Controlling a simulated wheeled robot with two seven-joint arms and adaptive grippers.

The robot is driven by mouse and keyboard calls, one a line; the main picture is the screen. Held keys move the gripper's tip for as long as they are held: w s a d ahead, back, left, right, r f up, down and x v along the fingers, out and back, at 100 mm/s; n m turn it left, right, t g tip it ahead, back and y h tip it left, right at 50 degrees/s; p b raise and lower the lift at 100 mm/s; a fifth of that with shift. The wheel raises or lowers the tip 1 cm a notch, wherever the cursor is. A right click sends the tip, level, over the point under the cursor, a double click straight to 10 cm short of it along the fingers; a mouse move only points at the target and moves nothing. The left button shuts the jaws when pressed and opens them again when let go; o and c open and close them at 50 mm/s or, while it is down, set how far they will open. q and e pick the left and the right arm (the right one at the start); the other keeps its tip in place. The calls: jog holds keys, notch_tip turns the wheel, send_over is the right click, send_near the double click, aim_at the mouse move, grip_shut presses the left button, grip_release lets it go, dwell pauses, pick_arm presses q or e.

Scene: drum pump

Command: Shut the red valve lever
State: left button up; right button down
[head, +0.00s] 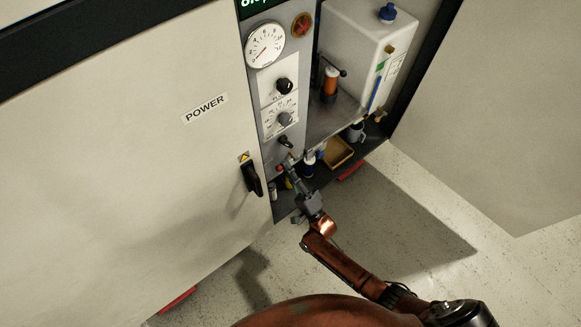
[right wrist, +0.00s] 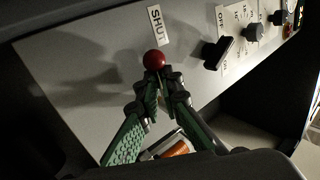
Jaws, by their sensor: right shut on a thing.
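The red ball knob of the valve lever (right wrist: 154,60) shows at the fingertips of my right gripper (right wrist: 164,84) in the right wrist view. A "SHUT" label (right wrist: 159,26) is on the grey panel just beyond the knob. The gripper's fingers are closed together around the lever just behind the knob; most of the lever's shaft is hidden by them. In the head view, the red knob (head: 281,168) is small, low on the panel, beside the tips of my right gripper (head: 291,169). My left gripper is not in view.
The grey panel holds a gauge (head: 265,45), two dials and a black switch (head: 286,142) above the lever. A shelf with a white tank (head: 356,45) and a lower bay with a tray (head: 338,152) are to the right. A black door handle (head: 253,180) is left.

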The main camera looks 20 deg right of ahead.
jog(key=shift+s+a+f, duration=0.15)
jog(key=shift+a+f, duration=0.05)
jog(key=shift+f, duration=0.1)
jog(key=c, duration=2.2)
grip_release()
jog(key=shift+r, duration=0.15)
jog(key=shift+o, duration=0.4)
jog(key=shift+r, duration=0.1)
jog(key=shift+d, duration=0.1)
jog(key=v, duration=1.2)
